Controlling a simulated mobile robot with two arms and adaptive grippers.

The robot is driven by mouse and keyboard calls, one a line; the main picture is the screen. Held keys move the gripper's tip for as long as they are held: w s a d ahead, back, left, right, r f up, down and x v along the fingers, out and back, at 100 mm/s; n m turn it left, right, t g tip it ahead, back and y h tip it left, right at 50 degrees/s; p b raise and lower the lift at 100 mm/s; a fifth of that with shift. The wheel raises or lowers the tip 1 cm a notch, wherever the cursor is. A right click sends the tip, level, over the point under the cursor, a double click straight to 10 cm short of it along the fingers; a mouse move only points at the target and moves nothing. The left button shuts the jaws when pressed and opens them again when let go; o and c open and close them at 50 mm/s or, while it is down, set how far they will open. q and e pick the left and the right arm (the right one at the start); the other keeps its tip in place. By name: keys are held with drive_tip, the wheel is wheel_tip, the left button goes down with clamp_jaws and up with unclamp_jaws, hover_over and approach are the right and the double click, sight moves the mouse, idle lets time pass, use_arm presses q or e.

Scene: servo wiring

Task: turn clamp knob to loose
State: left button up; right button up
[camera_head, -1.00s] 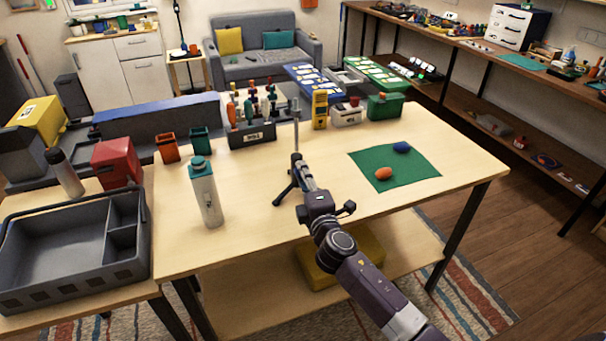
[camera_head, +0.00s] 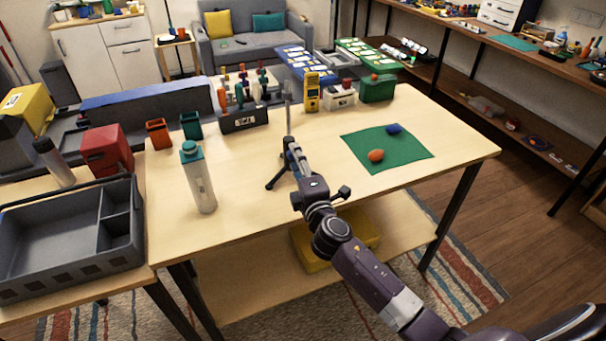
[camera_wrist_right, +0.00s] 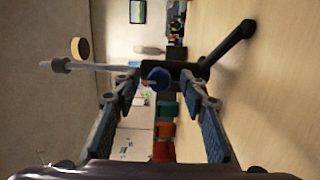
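A stand with a thin grey upright rod (camera_head: 288,112) and dark splayed legs (camera_head: 275,181) stands on the light wooden table. In the right wrist view it appears sideways, with its rod (camera_wrist_right: 95,67), a dark body and a blue round knob (camera_wrist_right: 158,78). My right gripper (camera_head: 294,153) is at the stand and partly hides it in the head view. In the wrist view, its two fingers (camera_wrist_right: 160,88) are apart, with the blue knob in the gap between the tips. I cannot tell whether they touch it. My left gripper is not in view.
A bottle (camera_head: 200,182) stands left of the stand. A green mat (camera_head: 400,157) with an orange and a blue item lies to the right. A tool holder (camera_head: 243,118), a yellow meter (camera_head: 312,92) and bins stand behind. The table front left of my right arm is clear.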

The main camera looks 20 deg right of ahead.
drive_tip(key=s+a, duration=0.1)
drive_tip(key=s, duration=0.9)
drive_tip(key=shift+s, duration=0.4)
